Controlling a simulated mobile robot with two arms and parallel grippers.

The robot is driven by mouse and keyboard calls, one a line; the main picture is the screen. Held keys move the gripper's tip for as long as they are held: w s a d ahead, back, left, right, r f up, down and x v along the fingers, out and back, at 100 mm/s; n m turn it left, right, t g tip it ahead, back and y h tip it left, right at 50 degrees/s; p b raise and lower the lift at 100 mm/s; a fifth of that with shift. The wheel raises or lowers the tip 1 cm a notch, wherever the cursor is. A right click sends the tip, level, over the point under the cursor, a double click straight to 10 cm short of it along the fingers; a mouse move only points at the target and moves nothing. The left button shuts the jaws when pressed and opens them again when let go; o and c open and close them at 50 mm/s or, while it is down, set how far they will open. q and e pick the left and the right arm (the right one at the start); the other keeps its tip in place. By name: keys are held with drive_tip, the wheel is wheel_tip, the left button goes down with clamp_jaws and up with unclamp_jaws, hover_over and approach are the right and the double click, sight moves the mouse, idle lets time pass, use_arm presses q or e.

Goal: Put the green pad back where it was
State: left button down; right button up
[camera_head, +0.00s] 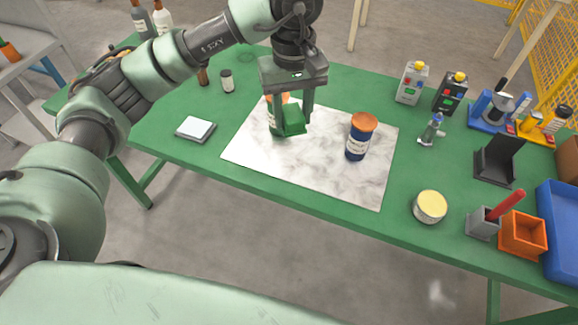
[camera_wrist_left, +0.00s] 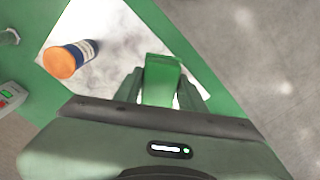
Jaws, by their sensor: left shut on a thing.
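The green pad (camera_head: 293,122) is between the fingers of my left gripper (camera_head: 289,127). My left gripper is shut on it, above the left part of a white marbled sheet (camera_head: 318,173) on the green table. In the left wrist view the pad (camera_wrist_left: 161,78) shows as a green block between the two fingers. I cannot tell how high the pad is above the sheet. A can with an orange lid stands partly hidden behind the gripper (camera_head: 271,122). My right gripper is not in view.
A blue can with an orange lid (camera_head: 361,137) stands on the sheet, right of the gripper; it also shows in the left wrist view (camera_wrist_left: 70,58). A small pale square plate (camera_head: 196,129) lies left of the sheet. A yellow-topped tin (camera_head: 430,206) and several containers stand to the right.

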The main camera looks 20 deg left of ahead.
use_arm(q)
drive_tip(key=shift+w+d+r+n, duration=0.1)
drive_tip(key=shift+w+d+n, duration=0.4)
drive_tip(key=shift+w, duration=0.25)
drive_tip(key=shift+w+d, duration=0.15)
drive_tip(key=shift+w, duration=0.1)
drive_tip(key=p, duration=0.2)
hover_over(298, 173)
drive_tip(key=shift+n, duration=0.3)
wheel_tip(298, 173, down, 15)
drive_tip(key=shift+d, duration=0.1)
wheel_tip(298, 173, down, 4)
drive_tip(key=shift+s+f, duration=0.1)
drive_tip(key=shift+f, duration=0.1)
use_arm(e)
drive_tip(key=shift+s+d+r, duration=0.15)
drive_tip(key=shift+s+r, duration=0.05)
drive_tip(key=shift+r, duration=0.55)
use_arm(q)
drive_tip(key=shift+f, duration=0.25)
drive_tip(key=c, duration=0.8)
unclamp_jaws()
drive_tip(key=shift+r, duration=0.1)
drive_tip(key=shift+c, duration=0.2)
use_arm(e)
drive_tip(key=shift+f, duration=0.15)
use_arm(q)
drive_tip(key=shift+r, duration=0.1)
